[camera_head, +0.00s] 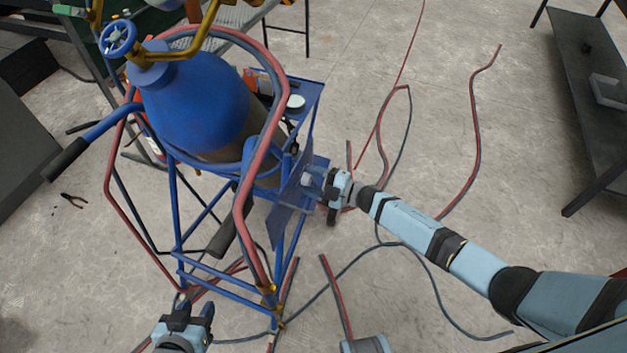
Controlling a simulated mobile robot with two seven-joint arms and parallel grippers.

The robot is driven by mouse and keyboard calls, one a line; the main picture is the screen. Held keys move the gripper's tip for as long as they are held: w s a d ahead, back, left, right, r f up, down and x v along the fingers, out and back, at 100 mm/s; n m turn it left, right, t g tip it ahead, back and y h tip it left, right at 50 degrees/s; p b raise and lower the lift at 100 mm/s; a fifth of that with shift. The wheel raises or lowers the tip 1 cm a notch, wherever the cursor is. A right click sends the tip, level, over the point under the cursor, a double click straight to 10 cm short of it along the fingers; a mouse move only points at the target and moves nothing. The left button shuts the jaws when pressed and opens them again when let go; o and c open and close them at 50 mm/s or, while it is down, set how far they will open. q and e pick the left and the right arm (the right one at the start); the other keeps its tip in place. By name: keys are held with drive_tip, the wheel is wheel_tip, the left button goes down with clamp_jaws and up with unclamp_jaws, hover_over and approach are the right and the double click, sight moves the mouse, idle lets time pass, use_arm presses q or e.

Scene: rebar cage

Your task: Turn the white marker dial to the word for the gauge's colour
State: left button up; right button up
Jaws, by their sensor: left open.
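A blue cart (293,215) carries a large blue gas cylinder (195,100). My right gripper (315,180) is at the cart's right side, by the blue panel. A small pale shape (305,179) shows at its fingertips; I cannot tell whether it is the white marker dial, or whether the fingers touch it. The jaw gap is too small to read. No dial words can be read, and I cannot make out the gauge or its colour. My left gripper (196,307) is open and empty at the bottom left, near the cart's lower frame.
Red and dark hoses (476,125) loop around the cart and over the concrete floor. A round white item (296,101) sits on the cart's blue shelf. Pliers (73,199) lie at left. A dark table (575,90) stands at right. The floor between is mostly open.

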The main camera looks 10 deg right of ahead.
drive_tip(key=shift+o, duration=0.4)
drive_tip(key=shift+d, duration=0.1)
drive_tip(key=shift+s+d, duration=0.2)
drive_tip(key=shift+d, duration=0.1)
drive_tip(key=v, duration=1.3)
drive_tip(key=shift+s, duration=0.1)
